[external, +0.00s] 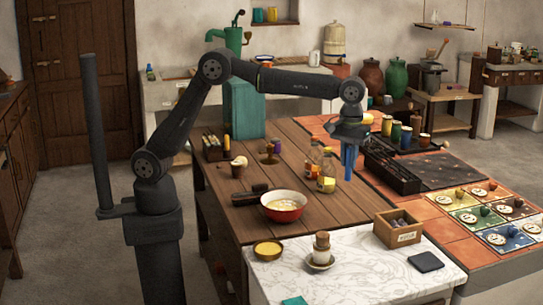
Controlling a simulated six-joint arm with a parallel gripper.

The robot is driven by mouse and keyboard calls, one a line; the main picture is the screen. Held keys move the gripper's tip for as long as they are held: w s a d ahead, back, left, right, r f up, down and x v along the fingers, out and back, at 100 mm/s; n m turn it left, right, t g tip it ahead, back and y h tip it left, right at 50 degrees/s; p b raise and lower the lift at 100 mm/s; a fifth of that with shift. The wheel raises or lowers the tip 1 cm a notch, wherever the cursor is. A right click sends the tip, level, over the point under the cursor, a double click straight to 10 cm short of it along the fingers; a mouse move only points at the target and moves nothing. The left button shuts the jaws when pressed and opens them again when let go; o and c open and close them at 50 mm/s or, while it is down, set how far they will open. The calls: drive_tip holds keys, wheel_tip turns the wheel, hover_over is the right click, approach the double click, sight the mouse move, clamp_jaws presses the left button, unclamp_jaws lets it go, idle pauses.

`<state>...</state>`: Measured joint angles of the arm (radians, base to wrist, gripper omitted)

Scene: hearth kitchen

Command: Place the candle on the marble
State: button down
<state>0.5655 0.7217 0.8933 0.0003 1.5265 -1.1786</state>
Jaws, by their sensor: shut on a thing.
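My gripper (349,146) points down above the right side of the wooden table, beyond the red bowl. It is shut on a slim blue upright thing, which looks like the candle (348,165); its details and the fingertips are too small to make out. The marble (375,275) is a white veined slab at the front of the table. My gripper and the blue thing are behind the marble in the picture, apart from it.
On the marble are a corked jar (322,246) on a saucer, a wooden box (397,230), a dark square coaster (426,261), a yellow dish (268,249) and a teal cloth (295,300). Bottles (327,172) stand just left of my gripper. The marble's middle front is clear.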

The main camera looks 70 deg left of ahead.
drive_tip(key=s+d+m, duration=0.5)
drive_tip(key=s+d, duration=1.8)
drive_tip(key=d, duration=0.1)
wheel_tip(320, 180, down, 11)
drive_tip(key=shift+w+a+f, duration=0.35)
drive_tip(key=shift+w+f, duration=1.55)
drive_tip(key=shift+w, duration=0.05)
drive_tip(key=shift+w+a+f, duration=0.3)
drive_tip(key=shift+w+f, duration=1.65)
drive_tip(key=shift+w+a+f, duration=0.35)
drive_tip(key=shift+w+f, duration=1.55)
drive_tip(key=shift+w, duration=0.05)
drive_tip(key=shift+f, duration=0.15)
drive_tip(key=c, duration=1.3)
unclamp_jaws()
